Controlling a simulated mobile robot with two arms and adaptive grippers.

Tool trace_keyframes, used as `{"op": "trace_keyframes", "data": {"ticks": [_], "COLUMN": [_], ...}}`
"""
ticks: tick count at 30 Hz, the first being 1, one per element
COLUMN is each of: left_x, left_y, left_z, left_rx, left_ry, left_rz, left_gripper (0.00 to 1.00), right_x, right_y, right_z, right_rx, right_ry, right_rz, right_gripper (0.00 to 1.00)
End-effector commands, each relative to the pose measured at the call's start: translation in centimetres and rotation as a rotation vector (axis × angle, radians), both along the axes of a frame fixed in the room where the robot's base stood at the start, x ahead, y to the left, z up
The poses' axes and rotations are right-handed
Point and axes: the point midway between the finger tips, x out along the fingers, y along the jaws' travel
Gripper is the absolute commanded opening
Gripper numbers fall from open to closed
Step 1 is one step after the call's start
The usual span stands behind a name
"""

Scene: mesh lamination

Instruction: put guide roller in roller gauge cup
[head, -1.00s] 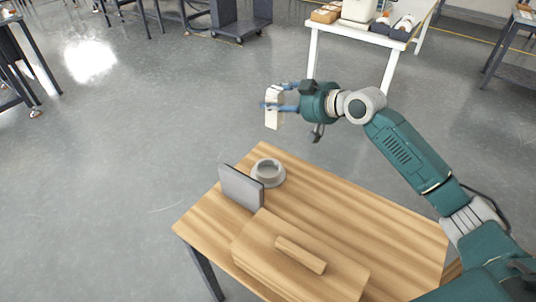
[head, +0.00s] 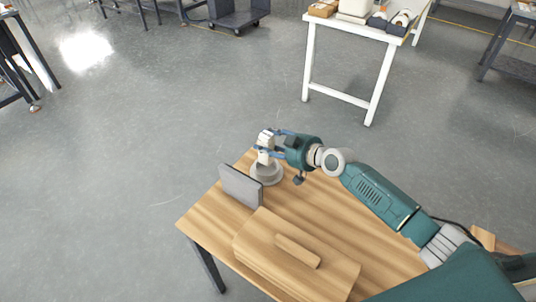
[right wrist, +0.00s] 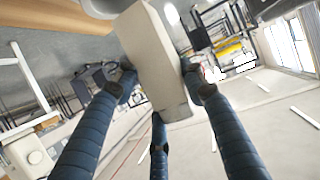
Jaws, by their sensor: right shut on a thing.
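The guide roller (head: 264,140) is a cream-white piece held upright over the roller gauge cup. The roller gauge cup (head: 272,178) is a grey round cup with a wide base, standing on the wooden table. The roller's lower end overlaps the cup's opening in the head view; I cannot tell whether it is inside or just above. My right gripper (head: 276,144) is shut on the roller, coming from the right. In the right wrist view the blue fingers (right wrist: 155,95) close around the pale roller (right wrist: 152,55). My left gripper is not in view.
A grey upright plate (head: 240,186) stands close to the cup on its left. A wooden box with a handle bar (head: 290,262) sits at the table's front. The wooden table (head: 350,225) is mostly clear to the right. A white table (head: 350,28) stands behind.

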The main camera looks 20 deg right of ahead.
Motion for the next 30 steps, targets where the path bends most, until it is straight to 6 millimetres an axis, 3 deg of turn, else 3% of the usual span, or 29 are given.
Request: {"op": "trace_keyframes", "data": {"ticks": [12,26,27,30], "left_x": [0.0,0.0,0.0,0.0], "left_y": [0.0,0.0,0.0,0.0], "left_z": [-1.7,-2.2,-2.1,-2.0], "left_rx": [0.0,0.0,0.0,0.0], "left_ry": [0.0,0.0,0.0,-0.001], "left_rz": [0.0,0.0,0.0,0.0], "left_gripper": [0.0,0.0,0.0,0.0], "right_x": [0.1,0.1,0.0,0.0], "right_y": [0.0,0.0,0.0,0.0], "right_z": [-5.0,-5.6,-5.6,-5.6], "right_rx": [0.003,0.001,0.001,0.0], "right_ry": [-0.001,-0.003,-0.002,-0.001], "right_rz": [-0.001,0.0,0.0,0.0], "right_gripper": [0.1,0.1,0.45,0.49]}}
